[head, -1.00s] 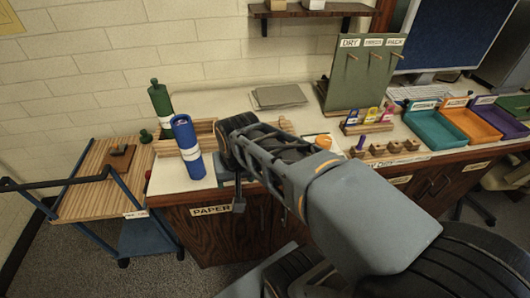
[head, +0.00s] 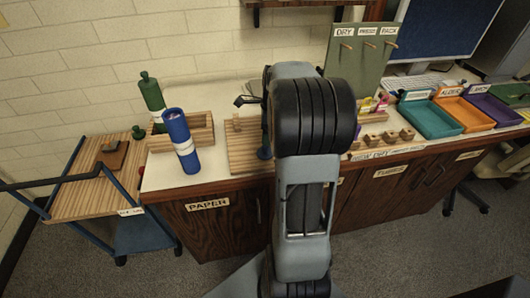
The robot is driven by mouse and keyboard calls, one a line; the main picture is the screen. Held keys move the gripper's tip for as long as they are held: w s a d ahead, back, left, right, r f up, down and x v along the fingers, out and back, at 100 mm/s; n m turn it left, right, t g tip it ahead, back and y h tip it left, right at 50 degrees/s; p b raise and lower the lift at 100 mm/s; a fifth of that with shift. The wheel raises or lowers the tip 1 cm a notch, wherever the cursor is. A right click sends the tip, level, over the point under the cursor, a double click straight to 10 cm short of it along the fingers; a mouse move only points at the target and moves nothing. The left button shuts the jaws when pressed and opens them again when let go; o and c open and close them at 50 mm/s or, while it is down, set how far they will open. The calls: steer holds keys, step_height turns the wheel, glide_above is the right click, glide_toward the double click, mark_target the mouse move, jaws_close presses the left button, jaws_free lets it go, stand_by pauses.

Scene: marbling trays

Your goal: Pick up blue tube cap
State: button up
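A small dark blue round piece (head: 264,153), which looks like the blue tube cap, sits at the right part of a light wooden board (head: 243,159). My arm partly covers it. The blue tube (head: 179,135) with a white band stands left of the board, slightly tilted in the picture. Its top shows something pale, and no cap is clear there. My gripper (head: 249,99) pokes out left from behind my arm, above and behind the board and apart from the blue piece. Most of it is hidden, so its opening does not show.
A green tube (head: 152,95) and a wooden box (head: 203,135) stand behind the blue tube. A wooden cart (head: 85,190) is at the left. Teal (head: 432,116), orange (head: 465,113) and purple (head: 495,109) trays and a green peg board (head: 357,60) are at the right.

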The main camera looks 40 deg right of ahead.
mark_target(265, 148)
steer(key=shift+w+a+f, duration=0.1)
steer(key=shift+a+f, duration=0.05)
steer(key=shift+f, duration=1.2)
steer(key=shift+w+a+f, duration=0.1)
steer(key=shift+f, duration=1.3)
steer(key=shift+a+f, duration=0.15)
steer(key=shift+f, duration=1.2)
steer(key=c, duration=0.9)
